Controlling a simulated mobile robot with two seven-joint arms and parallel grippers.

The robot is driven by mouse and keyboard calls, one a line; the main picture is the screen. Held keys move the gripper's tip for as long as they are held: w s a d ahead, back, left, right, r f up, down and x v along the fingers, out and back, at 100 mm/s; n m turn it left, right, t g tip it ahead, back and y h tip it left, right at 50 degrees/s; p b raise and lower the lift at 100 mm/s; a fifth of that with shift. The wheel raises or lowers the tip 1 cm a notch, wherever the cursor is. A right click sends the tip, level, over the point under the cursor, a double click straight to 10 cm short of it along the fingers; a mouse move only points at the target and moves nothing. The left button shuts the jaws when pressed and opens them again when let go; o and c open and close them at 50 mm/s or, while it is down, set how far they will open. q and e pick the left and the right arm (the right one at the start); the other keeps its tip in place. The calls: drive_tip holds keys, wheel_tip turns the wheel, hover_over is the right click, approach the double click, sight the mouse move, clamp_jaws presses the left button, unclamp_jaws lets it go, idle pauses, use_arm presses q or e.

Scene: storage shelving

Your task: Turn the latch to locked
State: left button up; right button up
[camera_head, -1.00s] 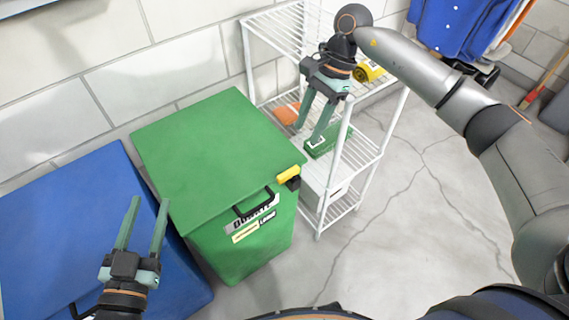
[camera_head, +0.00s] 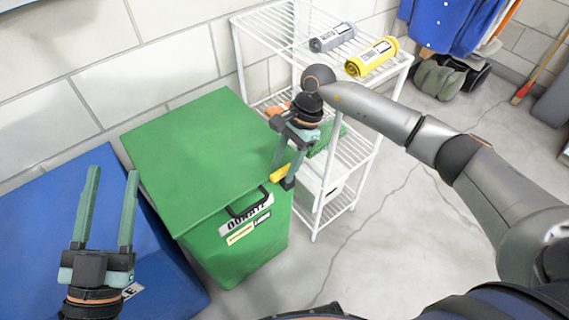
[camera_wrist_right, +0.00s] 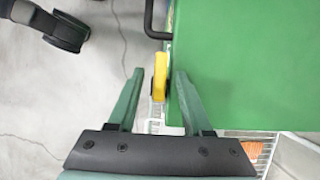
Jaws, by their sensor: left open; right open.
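The yellow latch (camera_head: 279,172) sits at the right front corner of the green bin (camera_head: 190,145). In the right wrist view the latch (camera_wrist_right: 160,76) lies between the fingertips of my right gripper (camera_wrist_right: 160,85), beside the edge of the green lid (camera_wrist_right: 245,65). My right gripper (camera_head: 281,174) is open and points down over the latch, with a finger on either side. I cannot tell whether the fingers touch it. My left gripper (camera_head: 113,174) is open and empty above the blue bin (camera_head: 45,225).
A white wire shelf (camera_head: 320,205) stands close to the right of the green bin. It holds a grey roll (camera_head: 332,37) and a yellow roll (camera_head: 372,57). A black handle (camera_head: 248,204) is on the green bin's front. The floor (camera_head: 400,240) at right is clear.

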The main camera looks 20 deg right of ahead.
clamp_jaws()
